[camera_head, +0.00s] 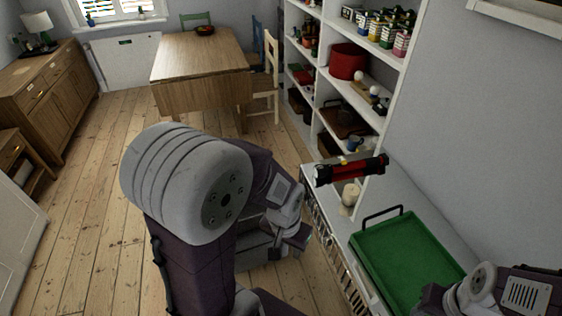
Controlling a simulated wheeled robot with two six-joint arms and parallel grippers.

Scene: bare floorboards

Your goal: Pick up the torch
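The torch (350,169) is red with black ends. It shows to the right of the picture's middle, over the far end of the white counter, roughly level and slightly tilted. I cannot tell exactly what it rests on. My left gripper (299,220) is left of and below the torch in the picture, apart from it, beside the counter's front edge. Its fingers are too small and partly hidden to tell whether they are open. My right arm shows in the lower right corner, over the green tray's near edge; its fingers are not clear.
A green tray (408,254) with a dark handle lies on the white counter (392,188). A cream object (350,196) stands just below the torch in the picture. White shelves (310,82) with many items rise behind. A wooden table (200,55) stands farther back; the floor at left is clear.

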